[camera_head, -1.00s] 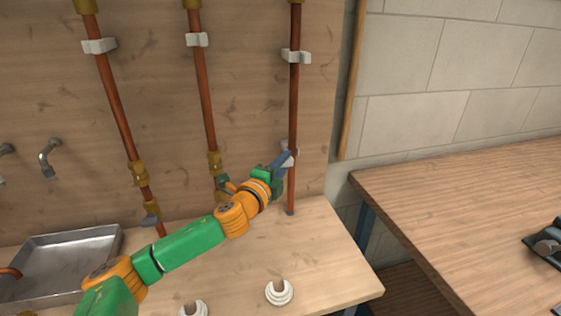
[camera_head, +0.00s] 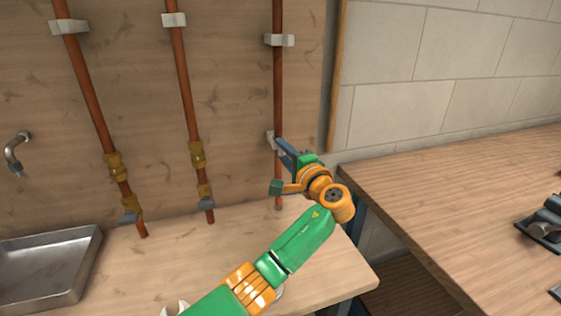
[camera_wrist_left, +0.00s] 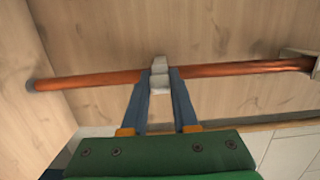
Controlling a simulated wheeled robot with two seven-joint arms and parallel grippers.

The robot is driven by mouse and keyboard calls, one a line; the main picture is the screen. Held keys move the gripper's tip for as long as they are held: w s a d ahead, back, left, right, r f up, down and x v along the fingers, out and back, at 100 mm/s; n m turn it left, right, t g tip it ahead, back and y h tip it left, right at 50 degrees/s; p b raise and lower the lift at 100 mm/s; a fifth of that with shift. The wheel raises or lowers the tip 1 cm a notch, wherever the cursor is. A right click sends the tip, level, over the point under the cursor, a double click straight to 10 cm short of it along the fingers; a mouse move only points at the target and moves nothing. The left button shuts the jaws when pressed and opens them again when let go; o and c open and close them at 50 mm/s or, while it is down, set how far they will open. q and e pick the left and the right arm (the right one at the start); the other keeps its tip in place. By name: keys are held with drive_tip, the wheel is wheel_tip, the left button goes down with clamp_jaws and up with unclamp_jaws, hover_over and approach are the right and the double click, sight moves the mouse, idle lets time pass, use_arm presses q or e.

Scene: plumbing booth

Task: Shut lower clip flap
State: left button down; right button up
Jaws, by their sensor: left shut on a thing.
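The right copper pipe (camera_head: 278,90) runs down the wooden back panel. Its lower white clip (camera_head: 270,138) is partly hidden by my left gripper (camera_head: 279,146), which reaches it from the lower right. In the left wrist view the two blue fingers (camera_wrist_left: 161,88) stand on either side of the white clip (camera_wrist_left: 160,66) and are shut on its near part. The pipe (camera_wrist_left: 95,80) passes through the clip just beyond the fingertips. I cannot tell whether the clip's flap is fully closed. My right gripper is not in view.
An upper white clip (camera_head: 279,40) holds the same pipe. Two more copper pipes (camera_head: 92,105) (camera_head: 184,90) with brass fittings are to the left. A metal sink tray (camera_head: 45,270) is at lower left. A wooden bench (camera_head: 450,200) stands at right.

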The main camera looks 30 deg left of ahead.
use_arm(q)
drive_tip(key=shift+w+d+r+n+g+y+b, duration=0.15)
drive_tip(key=shift+w+n+g+y+b, duration=0.1)
drive_tip(key=shift+n+g+y+b, duration=0.6)
drive_tip(key=shift+r, duration=0.1)
drive_tip(key=c, duration=0.8)
unclamp_jaws()
drive_tip(key=shift+o, duration=0.6)
drive_tip(key=shift+a+f+h, duration=0.2)
drive_tip(key=shift+a+h, duration=0.05)
drive_tip(key=shift+d, duration=0.1)
